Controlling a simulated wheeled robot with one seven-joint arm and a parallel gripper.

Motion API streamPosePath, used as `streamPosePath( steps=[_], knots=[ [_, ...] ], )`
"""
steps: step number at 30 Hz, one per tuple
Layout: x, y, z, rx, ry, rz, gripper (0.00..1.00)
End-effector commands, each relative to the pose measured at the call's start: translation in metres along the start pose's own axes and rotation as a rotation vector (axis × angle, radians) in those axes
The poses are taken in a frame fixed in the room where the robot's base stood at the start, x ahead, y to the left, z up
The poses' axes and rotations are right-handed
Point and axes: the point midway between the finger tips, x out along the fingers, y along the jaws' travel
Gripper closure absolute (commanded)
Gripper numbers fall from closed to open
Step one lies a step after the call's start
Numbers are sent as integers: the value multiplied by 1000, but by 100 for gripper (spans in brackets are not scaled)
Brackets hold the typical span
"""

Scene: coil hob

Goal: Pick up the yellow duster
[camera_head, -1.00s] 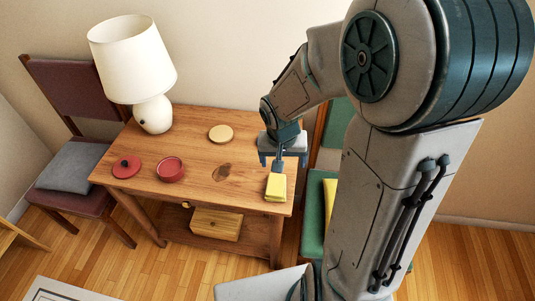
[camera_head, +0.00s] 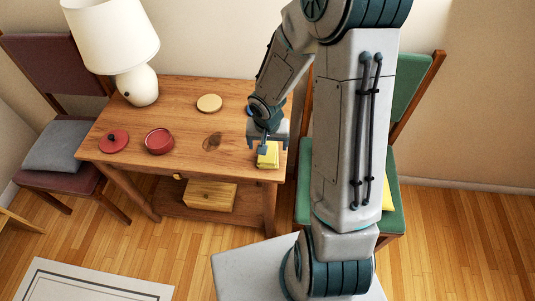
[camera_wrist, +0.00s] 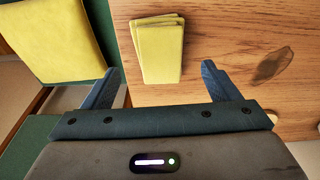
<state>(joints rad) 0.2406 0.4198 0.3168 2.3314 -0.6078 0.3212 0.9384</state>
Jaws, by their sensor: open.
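The yellow duster (camera_head: 268,155) lies folded on the wooden table (camera_head: 185,110), near its front right corner. In the wrist view the duster (camera_wrist: 160,50) shows as a folded stack, lying ahead of and between my two fingers. My gripper (camera_head: 267,145) is just over the duster in the head view and partly covers it. In the wrist view my gripper (camera_wrist: 160,82) is open, with a blue finger to either side and nothing held. The duster's near end is about level with the fingertips. I cannot tell the exact height of the fingers above the table.
A red pot (camera_head: 159,141), red lid (camera_head: 114,141), round wooden disc (camera_head: 209,103) and lamp (camera_head: 142,85) stand on the table to the left. A green chair (camera_head: 398,150) with a yellow cushion (camera_wrist: 50,40) is close on the right. A wooden box (camera_head: 210,194) sits on the lower shelf.

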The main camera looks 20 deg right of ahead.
Motion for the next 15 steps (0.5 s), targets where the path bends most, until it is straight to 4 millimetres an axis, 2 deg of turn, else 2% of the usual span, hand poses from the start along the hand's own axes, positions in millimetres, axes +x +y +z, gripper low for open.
streamPosePath(
  steps=[9, 15],
  knots=[
    [41, 0, -6, -1, -2, 1, 18],
    [48, 0, -6, 1, -1, -1, 18]
  ],
)
